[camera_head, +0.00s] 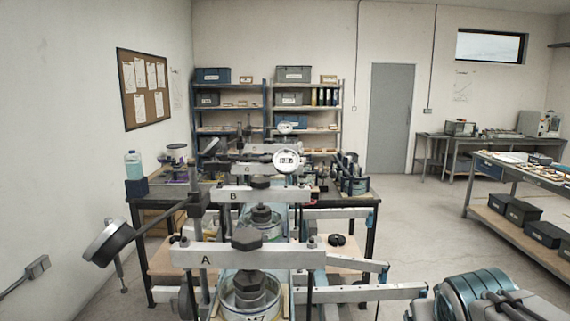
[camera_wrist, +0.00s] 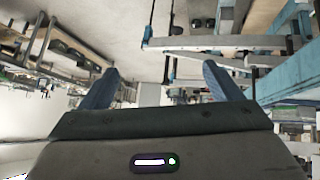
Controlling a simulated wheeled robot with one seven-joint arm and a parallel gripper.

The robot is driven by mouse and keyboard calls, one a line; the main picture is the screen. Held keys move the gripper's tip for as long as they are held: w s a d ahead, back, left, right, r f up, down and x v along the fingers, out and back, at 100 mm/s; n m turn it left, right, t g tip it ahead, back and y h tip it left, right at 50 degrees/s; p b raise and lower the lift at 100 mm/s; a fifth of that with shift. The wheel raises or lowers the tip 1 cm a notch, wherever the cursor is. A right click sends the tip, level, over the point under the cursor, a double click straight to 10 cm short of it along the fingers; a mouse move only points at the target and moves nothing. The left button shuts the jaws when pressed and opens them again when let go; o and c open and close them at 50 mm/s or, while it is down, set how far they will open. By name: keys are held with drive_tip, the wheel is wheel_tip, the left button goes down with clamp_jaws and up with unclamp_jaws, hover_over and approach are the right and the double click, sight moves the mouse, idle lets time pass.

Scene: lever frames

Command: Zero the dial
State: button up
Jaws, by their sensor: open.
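Lever frames marked A (camera_head: 250,256) and B (camera_head: 255,195) stand one behind the other, with a third behind them. A round dial (camera_head: 108,243) on a post at the left of frame A is seen nearly edge-on; its face cannot be read. A white-faced dial (camera_head: 287,161) faces me by the third frame; its marks are too small to read. A smaller pale dial (camera_head: 285,128) shows farther back. My gripper (camera_wrist: 160,88) is open and empty in the wrist view, its two blue fingers wide apart, with no dial between them.
A ringed cell (camera_head: 250,297) sits under frame A's beam. Long perforated lever arms (camera_head: 365,293) reach right from the frames. A black weight (camera_head: 337,240) lies on a wooden board. A blue-liquid bottle (camera_head: 133,165) stands at left. Open floor (camera_head: 415,225) lies to the right.

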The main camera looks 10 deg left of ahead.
drive_tip(key=w+a+r+n+t, duration=0.1)
drive_tip(key=w+a+r+t, duration=0.2)
drive_tip(key=w, duration=0.4)
drive_tip(key=n+t+y, duration=0.2)
drive_tip(key=n+y, duration=0.8)
drive_tip(key=y, duration=0.3)
approach(290, 165)
drive_tip(key=p+x, duration=0.3)
drive_tip(key=x, duration=0.8)
drive_tip(key=shift+w+a+r, duration=0.1)
drive_tip(key=shift+w+r, duration=0.05)
drive_tip(key=shift+w, duration=0.05)
drive_tip(key=shift+c, duration=0.4)
drive_tip(key=c, duration=0.9)
